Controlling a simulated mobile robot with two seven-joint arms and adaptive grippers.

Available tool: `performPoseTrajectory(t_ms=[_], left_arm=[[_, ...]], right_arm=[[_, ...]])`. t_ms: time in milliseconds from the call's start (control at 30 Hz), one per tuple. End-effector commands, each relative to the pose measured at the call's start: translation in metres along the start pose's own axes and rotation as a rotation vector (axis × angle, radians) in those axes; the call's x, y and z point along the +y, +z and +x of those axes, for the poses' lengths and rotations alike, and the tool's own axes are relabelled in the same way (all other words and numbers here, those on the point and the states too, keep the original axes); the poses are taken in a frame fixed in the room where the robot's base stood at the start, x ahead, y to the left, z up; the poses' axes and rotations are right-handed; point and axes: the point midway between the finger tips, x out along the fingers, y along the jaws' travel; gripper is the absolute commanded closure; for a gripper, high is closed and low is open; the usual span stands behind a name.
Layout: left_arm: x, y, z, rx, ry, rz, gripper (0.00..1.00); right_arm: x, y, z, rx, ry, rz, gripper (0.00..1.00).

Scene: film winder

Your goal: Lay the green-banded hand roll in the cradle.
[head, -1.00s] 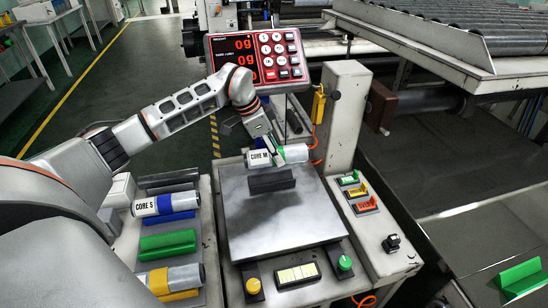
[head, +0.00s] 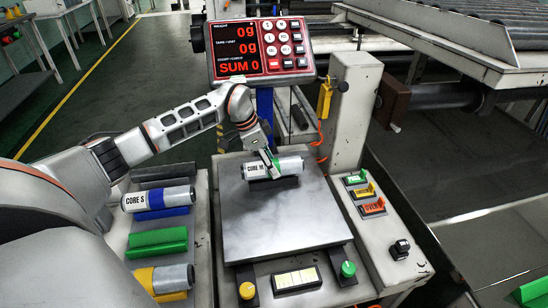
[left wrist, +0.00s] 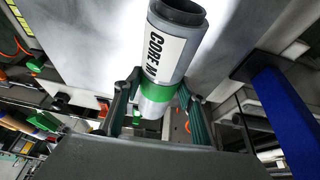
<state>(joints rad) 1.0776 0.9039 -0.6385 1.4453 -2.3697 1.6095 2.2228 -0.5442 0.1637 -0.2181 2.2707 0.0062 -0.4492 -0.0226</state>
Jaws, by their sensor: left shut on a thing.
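The green-banded hand roll (head: 256,170), a grey-white cylinder marked CORE M, is in my left gripper (head: 271,161). The left wrist view shows the roll (left wrist: 172,60) with the gripper's fingers (left wrist: 156,108) on both sides of its green band. The gripper is shut on the roll. The roll lies sideways right over the dark cradle (head: 273,182) on the scale's steel plate (head: 285,222). It hides most of the cradle. I cannot tell whether roll and cradle touch. My right gripper is not in view.
The red scale display (head: 261,50) reads 0g behind the plate. A blue-banded roll (head: 158,199) marked CORE S, an empty green holder (head: 158,242) and a yellow-banded roll (head: 165,278) stand left. A grey post (head: 350,110) rises at the right back. The front of the plate is clear.

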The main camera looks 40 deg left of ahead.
Motion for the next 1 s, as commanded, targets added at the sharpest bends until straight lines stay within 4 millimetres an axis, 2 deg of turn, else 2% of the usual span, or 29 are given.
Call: performPoseTrajectory(t_ms=[400,433,500,833,1000], left_arm=[[-0.002,0.0,0.004,0.007,-0.005,0.001,0.89],[-0.002,0.0,0.004,0.007,-0.005,0.001,0.52],[-0.002,0.0,0.004,0.007,-0.005,0.001,0.4],[-0.001,0.002,0.005,0.004,-0.004,0.001,0.4],[-0.003,0.002,-0.011,0.006,-0.008,0.001,0.4]], right_arm=[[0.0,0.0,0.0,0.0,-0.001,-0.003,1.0],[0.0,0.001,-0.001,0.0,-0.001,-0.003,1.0],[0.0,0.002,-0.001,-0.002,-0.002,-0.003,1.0],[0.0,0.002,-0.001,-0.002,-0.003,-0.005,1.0],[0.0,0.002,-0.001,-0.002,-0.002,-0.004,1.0]])
